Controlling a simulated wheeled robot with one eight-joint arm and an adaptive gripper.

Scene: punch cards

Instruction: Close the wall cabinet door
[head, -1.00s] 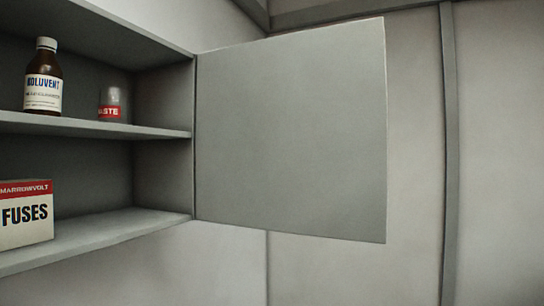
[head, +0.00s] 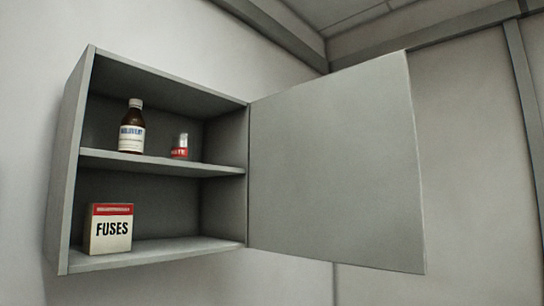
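The grey wall cabinet (head: 76,160) hangs on the wall in the left half of the head view, its front open. Its flat grey door (head: 335,170) is hinged on the cabinet's right edge and stands wide open, swung out to the right. The inside of the cabinet is in plain sight. I see no handle on the face of the door that shows. My gripper is not in view.
A brown bottle (head: 131,130) and a small red-labelled jar (head: 180,147) stand on the middle shelf (head: 150,163). A white and red fuses box (head: 111,229) stands on the cabinet floor. Nothing visible blocks the space before the cabinet.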

